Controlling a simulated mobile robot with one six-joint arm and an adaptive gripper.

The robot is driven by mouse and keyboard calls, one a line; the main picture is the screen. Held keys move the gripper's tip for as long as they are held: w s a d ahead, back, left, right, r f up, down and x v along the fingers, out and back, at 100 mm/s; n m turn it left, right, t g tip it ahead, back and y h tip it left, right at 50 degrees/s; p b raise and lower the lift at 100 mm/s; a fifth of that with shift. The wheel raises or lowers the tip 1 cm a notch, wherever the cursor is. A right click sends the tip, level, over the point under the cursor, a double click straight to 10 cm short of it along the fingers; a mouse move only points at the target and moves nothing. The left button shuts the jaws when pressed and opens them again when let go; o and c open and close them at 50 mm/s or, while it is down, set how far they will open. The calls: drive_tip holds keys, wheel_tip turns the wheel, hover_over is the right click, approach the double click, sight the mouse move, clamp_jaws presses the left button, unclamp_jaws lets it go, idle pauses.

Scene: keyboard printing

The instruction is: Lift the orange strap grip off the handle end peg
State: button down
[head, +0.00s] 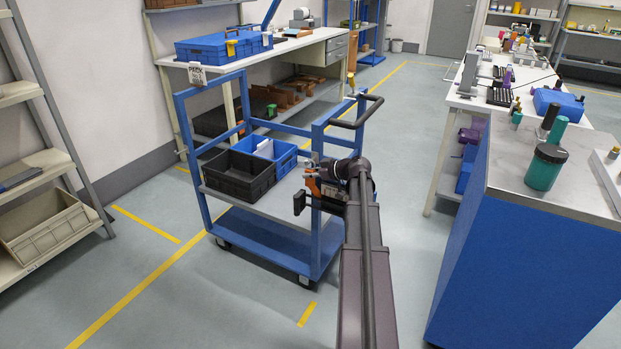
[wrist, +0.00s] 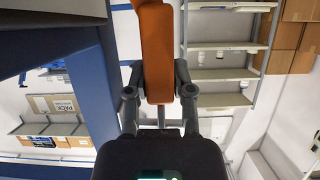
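The orange strap grip (wrist: 157,50) runs from the top of the wrist view down between the fingers of my gripper (wrist: 159,70). The two dark fingers lie close along its left and right sides, and my gripper looks shut on it. In the head view, the strap grip (head: 313,186) is a small orange piece at the cart's right side, beside my gripper (head: 309,194). The end peg cannot be made out clearly, so I cannot tell whether the strap grip is on it.
The blue cart (head: 270,243) carries a black bin (head: 238,180) and a blue bin (head: 284,158). Its dark push handle (head: 371,100) rises behind my arm. A blue cabinet (head: 510,245) stands at right. Open floor lies between cart and cabinet.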

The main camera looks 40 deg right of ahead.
drive_tip(key=shift+r, duration=0.15)
idle(0.3)
drive_tip(key=shift+r+p, duration=0.7)
drive_tip(key=shift+p, duration=0.15)
drive_tip(key=s+a, duration=0.3)
drive_tip(key=a, duration=0.5)
drive_tip(key=s+a, duration=0.4)
drive_tip(key=a, duration=0.4)
drive_tip(key=shift+a+f, duration=0.15)
drive_tip(key=shift+a, duration=0.2)
